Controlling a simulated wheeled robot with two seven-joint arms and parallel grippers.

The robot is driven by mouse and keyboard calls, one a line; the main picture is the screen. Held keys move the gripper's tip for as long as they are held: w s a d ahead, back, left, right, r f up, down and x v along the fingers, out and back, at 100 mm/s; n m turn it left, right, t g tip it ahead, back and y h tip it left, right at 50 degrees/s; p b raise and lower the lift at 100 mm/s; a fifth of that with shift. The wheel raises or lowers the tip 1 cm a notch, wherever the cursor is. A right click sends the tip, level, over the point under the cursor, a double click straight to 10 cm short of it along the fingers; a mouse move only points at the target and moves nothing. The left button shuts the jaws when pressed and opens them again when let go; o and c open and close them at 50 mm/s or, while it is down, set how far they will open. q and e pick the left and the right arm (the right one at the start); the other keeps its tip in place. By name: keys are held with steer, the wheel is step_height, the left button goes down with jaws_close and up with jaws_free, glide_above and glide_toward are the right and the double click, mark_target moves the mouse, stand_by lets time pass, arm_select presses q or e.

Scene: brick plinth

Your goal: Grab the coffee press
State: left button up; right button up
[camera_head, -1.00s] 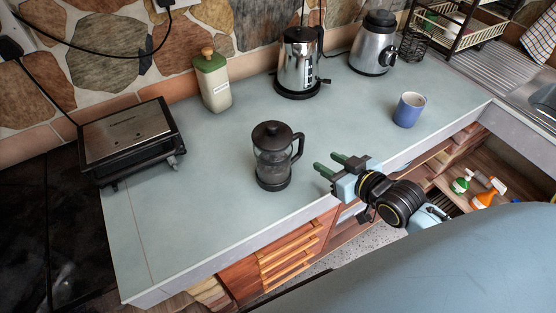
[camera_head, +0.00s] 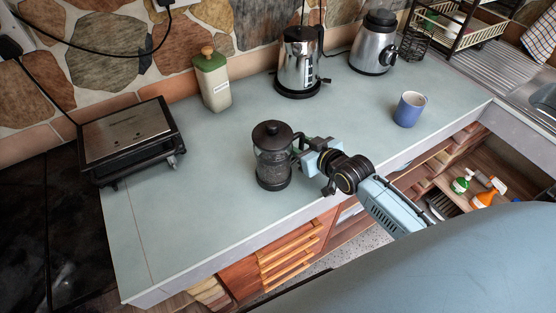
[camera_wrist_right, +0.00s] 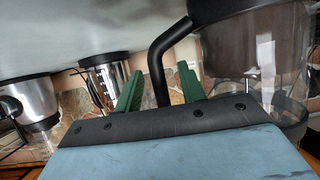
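The coffee press (camera_head: 272,160), a dark glass jug with a black lid and black handle, stands upright on the counter. My right gripper (camera_head: 300,150) is at its handle, on the right side of the jug. In the right wrist view the green fingers of this gripper (camera_wrist_right: 158,85) stand apart, one on each side of the black handle (camera_wrist_right: 160,62), with gaps visible between. The glass body of the press (camera_wrist_right: 240,60) is to the right there. In the head view the fingertips are mostly hidden behind the handle. My left gripper is not in view.
A blue mug (camera_head: 409,110) stands right of the press. A steel kettle (camera_head: 299,65), a blender base (camera_head: 374,45) and a green-lidded canister (camera_head: 212,82) stand at the back. A grill (camera_head: 130,140) is at left. The counter (camera_head: 190,220) is clear in front of the press.

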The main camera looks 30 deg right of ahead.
steer(key=shift+c, duration=0.3)
jaws_close()
steer(key=shift+f, duration=0.1)
stand_by(1.0)
